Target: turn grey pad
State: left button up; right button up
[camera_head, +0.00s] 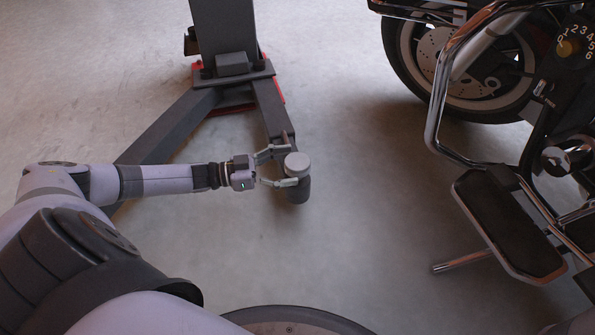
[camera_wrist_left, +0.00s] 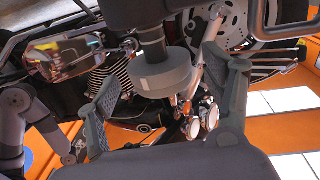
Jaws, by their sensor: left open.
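The grey pad (camera_head: 297,163) is a round, light grey disc on top of the dark end of a lift leg (camera_head: 271,107). My left gripper (camera_head: 284,166) reaches in from the left with its fingers spread, one on the far side of the pad and one on the near side. In the left wrist view the pad (camera_wrist_left: 163,76) shows between the two open fingers of the left gripper (camera_wrist_left: 168,95), with visible gaps to both. Whether a finger touches the pad in the head view I cannot tell. My right gripper is not in view.
A dark lift column (camera_head: 224,30) stands on its base at the back, with a second leg (camera_head: 165,128) running toward the lower left. A motorcycle with a front wheel (camera_head: 440,85) and footboard (camera_head: 508,222) stands on the right. Bare floor (camera_head: 365,190) lies between.

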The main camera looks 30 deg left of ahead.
aim_at(298, 165)
pick_arm(q)
jog(key=shift+b+x, duration=0.5)
jog(key=shift+x, duration=1)
jog(key=c, duration=1.1)
